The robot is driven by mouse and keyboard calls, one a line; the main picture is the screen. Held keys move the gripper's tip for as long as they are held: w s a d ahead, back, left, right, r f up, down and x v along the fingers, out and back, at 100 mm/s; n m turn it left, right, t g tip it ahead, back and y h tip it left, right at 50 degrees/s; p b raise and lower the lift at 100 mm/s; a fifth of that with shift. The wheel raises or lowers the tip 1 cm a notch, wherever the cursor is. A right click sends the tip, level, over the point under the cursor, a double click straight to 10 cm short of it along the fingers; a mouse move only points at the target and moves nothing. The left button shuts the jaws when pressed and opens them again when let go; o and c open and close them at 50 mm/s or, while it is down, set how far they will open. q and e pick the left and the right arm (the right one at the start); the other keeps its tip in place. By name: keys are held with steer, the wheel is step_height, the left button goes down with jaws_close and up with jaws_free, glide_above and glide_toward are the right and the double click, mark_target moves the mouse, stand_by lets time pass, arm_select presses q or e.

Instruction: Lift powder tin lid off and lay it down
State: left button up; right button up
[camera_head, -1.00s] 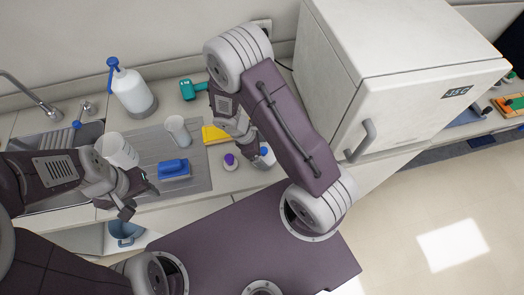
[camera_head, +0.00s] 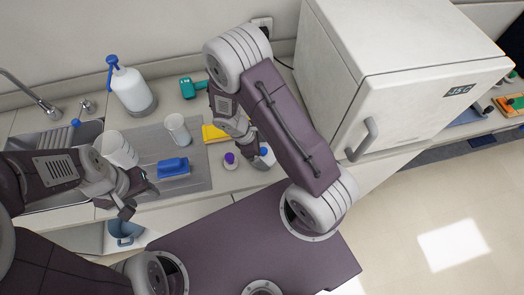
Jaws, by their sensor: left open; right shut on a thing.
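A small white container with a blue top (camera_head: 267,158) is at the counter's front edge, partly hidden by my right arm. I take it to be the powder tin, but cannot be sure. My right gripper (camera_head: 254,148) is at its left side and appears shut on it; the fingertips are mostly hidden. Whether the lid is apart from the tin cannot be made out. A small white bottle with a purple cap (camera_head: 230,161) stands just left of the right gripper. My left gripper (camera_head: 136,194) is open and empty, over the counter's front edge.
A grey mat (camera_head: 203,170) holds a blue brush (camera_head: 173,167) and a clear cup (camera_head: 177,129). A yellow cloth (camera_head: 213,133), teal tool (camera_head: 190,89) and pump bottle (camera_head: 131,90) are behind. The white fridge (camera_head: 390,60) stands right.

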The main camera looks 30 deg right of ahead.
steer(key=shift+f+b, duration=0.4)
steer(key=shift+f, duration=0.15)
steer(key=o, duration=1.8)
steer(key=v, duration=0.9)
